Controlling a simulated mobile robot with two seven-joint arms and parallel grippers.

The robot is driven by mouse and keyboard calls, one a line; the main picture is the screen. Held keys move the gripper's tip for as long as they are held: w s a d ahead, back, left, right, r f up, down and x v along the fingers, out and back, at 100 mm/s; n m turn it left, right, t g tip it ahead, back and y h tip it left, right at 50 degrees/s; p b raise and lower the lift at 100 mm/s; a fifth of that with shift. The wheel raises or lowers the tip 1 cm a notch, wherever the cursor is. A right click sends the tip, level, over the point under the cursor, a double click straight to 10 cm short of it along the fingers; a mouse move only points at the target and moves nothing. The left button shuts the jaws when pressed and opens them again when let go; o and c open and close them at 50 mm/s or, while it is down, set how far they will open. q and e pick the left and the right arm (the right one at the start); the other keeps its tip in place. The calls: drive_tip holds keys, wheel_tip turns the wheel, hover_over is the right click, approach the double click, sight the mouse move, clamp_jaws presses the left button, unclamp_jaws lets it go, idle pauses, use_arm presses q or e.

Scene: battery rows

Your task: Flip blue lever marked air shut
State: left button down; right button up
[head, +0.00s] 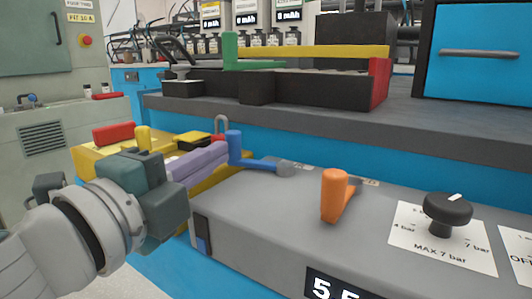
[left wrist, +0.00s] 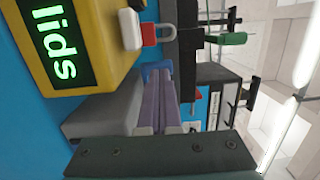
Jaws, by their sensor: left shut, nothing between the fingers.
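The blue lever (head: 235,146) is on the grey panel, with an upright blue grip and a low arm running right to a grey pivot. Its marking is not readable. My left gripper (head: 222,153) comes in from the left, its pale purple fingers shut and empty, with tips right beside the blue grip. In the left wrist view the shut fingers (left wrist: 165,85) point at a blue piece (left wrist: 152,70) that looks like the lever's grip. I cannot tell whether they touch it. My right gripper is not in view.
An orange lever (head: 334,196) and a black knob (head: 447,212) marked MAX 7 bar stand to the right on the grey panel. A red padlock (left wrist: 160,33) and a yellow box with a green "lids" display (left wrist: 60,42) show in the wrist view. A raised grey ledge (head: 430,125) runs behind.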

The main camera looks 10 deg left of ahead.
use_arm(q)
drive_tip(key=shift+w+d, duration=0.1)
drive_tip(key=shift+w, duration=0.3)
drive_tip(key=shift+w+a+r+p, duration=0.1)
drive_tip(key=shift+w+a+p, duration=0.2)
drive_tip(key=shift+w, duration=0.55)
